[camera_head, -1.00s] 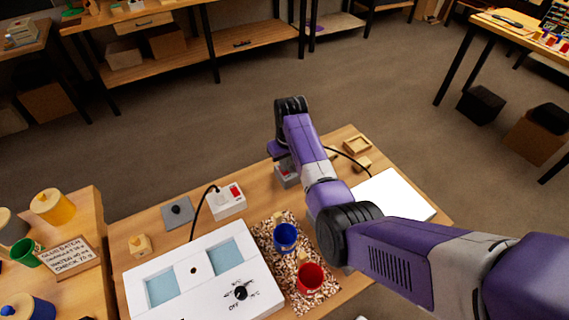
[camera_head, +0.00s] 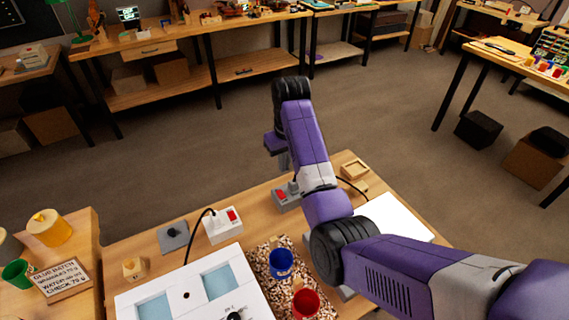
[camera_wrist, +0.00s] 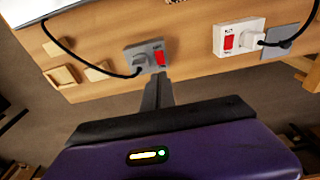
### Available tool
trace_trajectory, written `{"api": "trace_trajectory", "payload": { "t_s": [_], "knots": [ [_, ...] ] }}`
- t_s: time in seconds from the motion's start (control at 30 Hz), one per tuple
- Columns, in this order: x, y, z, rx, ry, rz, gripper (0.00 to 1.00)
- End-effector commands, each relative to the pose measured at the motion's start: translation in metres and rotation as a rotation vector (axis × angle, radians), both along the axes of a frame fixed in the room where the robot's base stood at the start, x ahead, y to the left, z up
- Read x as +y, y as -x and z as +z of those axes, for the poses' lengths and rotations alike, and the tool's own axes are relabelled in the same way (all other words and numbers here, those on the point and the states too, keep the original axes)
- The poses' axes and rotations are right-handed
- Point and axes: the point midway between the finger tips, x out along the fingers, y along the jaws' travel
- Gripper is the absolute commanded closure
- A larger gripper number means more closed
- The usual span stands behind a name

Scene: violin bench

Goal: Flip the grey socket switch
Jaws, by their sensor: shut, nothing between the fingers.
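The grey socket (camera_head: 286,196) stands near the back edge of the wooden bench, partly hidden by my arm in the head view. It also shows in the wrist view (camera_wrist: 140,58), with a red rocker switch (camera_wrist: 160,58) at one end and a black cable plugged in at the other. I cannot tell which way the rocker is tipped. My gripper (camera_wrist: 158,77) is shut and empty, its fingertips near the switch end in the wrist view. In the head view my gripper (camera_head: 284,160) hangs above the socket, with a visible gap.
A white water-bath box (camera_head: 252,283), a blue cup (camera_head: 281,263), a red cup (camera_head: 306,303) and a small wooden tray (camera_head: 354,169) share the bench.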

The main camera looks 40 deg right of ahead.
Motion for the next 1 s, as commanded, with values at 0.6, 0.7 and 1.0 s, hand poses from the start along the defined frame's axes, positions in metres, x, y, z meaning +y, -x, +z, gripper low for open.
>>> {"api": "trace_trajectory", "payload": {
  "t_s": [0.6,0.7,1.0],
  "knots": [
    [0.007,-0.001,-0.005,0.001,-0.003,0.009,1.0],
    [0.014,-0.003,-0.017,-0.02,-0.004,0.012,1.0],
    [0.014,0.003,-0.018,-0.16,0.03,-0.001,1.0]
  ]
}}
